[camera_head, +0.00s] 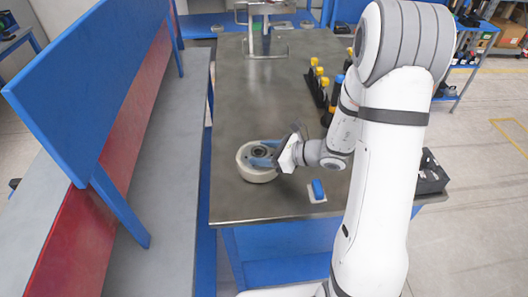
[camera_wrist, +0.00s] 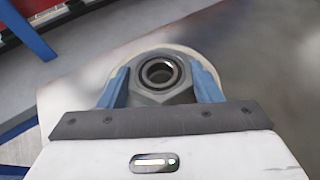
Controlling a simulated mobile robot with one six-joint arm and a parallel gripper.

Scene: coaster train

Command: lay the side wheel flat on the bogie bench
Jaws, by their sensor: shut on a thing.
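The side wheel (camera_head: 259,175) is a pale, thick disc with a blue-grey hub. In the head view it lies flat, or nearly so, at the near left part of the grey bench top (camera_head: 240,110). I cannot tell whether it touches the surface. My gripper (camera_head: 272,157) reaches in from the right, low over the wheel. In the wrist view my gripper (camera_wrist: 160,88) has its blue fingers shut on both sides of the grey hub of the side wheel (camera_wrist: 160,53), with the round bore between them. The fingers and palm hide the near part of the wheel.
A blue object on a white pad (camera_head: 317,191) sits right of the wheel near the front edge. Several yellow-topped black items (camera_head: 318,85) stand farther back. A metal fixture (camera_head: 265,35) is at the far end. A black box (camera_head: 432,175) is at the right. The bench's middle is clear.

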